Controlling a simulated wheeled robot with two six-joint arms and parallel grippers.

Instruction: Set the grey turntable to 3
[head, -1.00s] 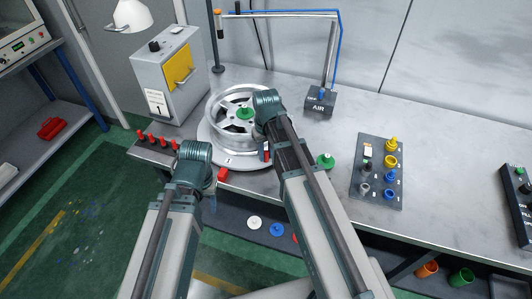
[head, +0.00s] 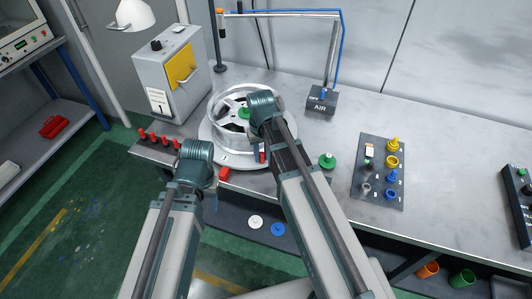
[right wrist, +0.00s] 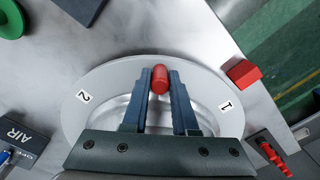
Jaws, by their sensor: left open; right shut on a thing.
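The grey turntable (head: 205,147) is a round plate on the bench, bearing a silver wheel (head: 216,103) with a green hub piece (head: 244,113). My right gripper (right wrist: 160,90) is shut on the turntable's upright red handle (right wrist: 160,76). In the right wrist view, the label 2 (right wrist: 84,97) is at the plate's left and the label 1 (right wrist: 226,106) at its right. A red block (right wrist: 243,73) is just off the rim near the 1; it also shows in the head view (head: 223,173). My left gripper (head: 211,196) is open in front of the bench, its fingers mostly hidden.
Several red pegs (head: 160,140) stand in a row left of the turntable. A green knobbed piece (head: 327,161) and a dark board of coloured parts (head: 378,190) lie to the right. An AIR box (head: 321,99) stands behind.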

